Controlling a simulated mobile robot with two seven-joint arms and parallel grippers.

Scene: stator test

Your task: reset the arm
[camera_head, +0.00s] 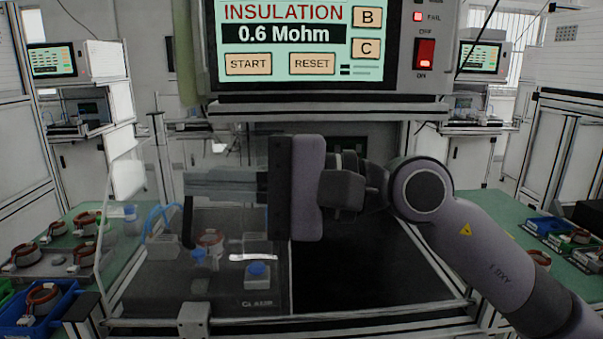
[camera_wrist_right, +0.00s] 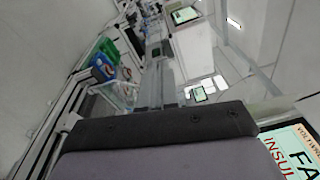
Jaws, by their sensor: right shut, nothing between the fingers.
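My right arm comes in from the right in the head view. Its gripper (camera_head: 187,186) points left, shut and empty, in front of the test fixture (camera_head: 165,290) and below the tester screen. In the right wrist view its fingers (camera_wrist_right: 160,85) lie together beyond the wide dark palm. A copper-wound stator (camera_head: 210,238) stands in the fixture, partly behind clear panels. The tester screen (camera_head: 290,63) reads INSULATION 0.6 Mohm, with START and RESET buttons; part of it shows in the wrist view (camera_wrist_right: 290,150). My left gripper is not in view.
A clear tilted panel (camera_head: 125,215) stands left of the fixture. Several stators lie on the green left table (camera_head: 60,240), one in a blue tray (camera_head: 15,325). A right table (camera_head: 500,205) holds more parts. The tester ledge (camera_head: 330,108) overhangs close above my right gripper.

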